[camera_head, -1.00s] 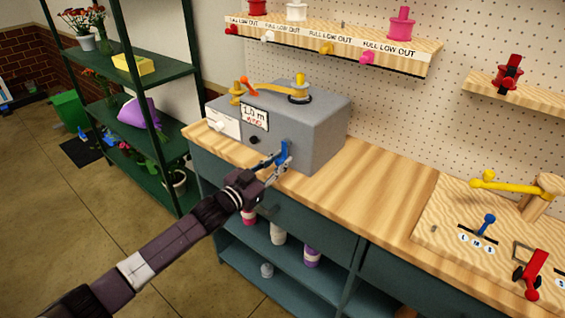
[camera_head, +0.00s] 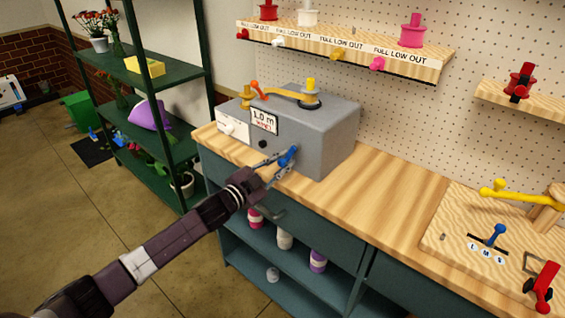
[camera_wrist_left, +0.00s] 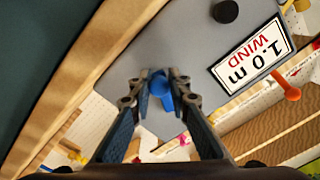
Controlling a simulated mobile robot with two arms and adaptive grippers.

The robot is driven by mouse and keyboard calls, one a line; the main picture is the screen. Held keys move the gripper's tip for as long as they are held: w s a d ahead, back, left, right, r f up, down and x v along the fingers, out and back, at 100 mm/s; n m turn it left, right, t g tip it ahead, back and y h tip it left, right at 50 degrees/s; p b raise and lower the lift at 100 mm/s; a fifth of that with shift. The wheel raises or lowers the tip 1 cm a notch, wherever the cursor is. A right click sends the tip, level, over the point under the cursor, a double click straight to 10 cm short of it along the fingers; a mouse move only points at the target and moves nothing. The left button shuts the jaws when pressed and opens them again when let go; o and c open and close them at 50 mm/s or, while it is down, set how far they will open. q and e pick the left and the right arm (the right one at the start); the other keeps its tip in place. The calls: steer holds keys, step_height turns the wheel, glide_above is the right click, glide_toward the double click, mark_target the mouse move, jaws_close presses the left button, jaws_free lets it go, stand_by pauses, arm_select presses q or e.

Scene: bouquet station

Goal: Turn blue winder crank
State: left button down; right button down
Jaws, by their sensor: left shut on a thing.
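The grey winder box (camera_head: 335,138) stands on the wooden bench top. A sign (camera_head: 264,121) on its front reads 1.0 m WIND, and it also shows in the left wrist view (camera_wrist_left: 252,55). The blue crank (camera_head: 287,156) is on the front face, at the lower right. In the left wrist view the blue crank (camera_wrist_left: 160,90) lies between the two fingers. My left gripper (camera_head: 281,166) is shut on the crank. Its fingers partly hide the crank. My right gripper is not in view.
A black knob (camera_head: 263,144) is left of the crank. Yellow spools (camera_head: 311,86) and an orange lever (camera_head: 259,89) are on the box top. A board with a blue lever (camera_head: 495,233) and red crank (camera_head: 543,287) is at right. Bench top (camera_head: 375,190) between is clear.

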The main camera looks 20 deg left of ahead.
arm_select(q)
steer(key=shift+s+d+f, duration=0.15)
steer(key=shift+d, duration=0.2)
steer(key=c, duration=2.2)
jaws_free()
steer(key=o, duration=0.4)
steer(key=shift+d, duration=0.1)
steer(key=shift+s+a, duration=0.45)
steer(key=shift+s, duration=0.1)
steer(key=v, duration=1)
steer(key=shift+s, duration=0.35)
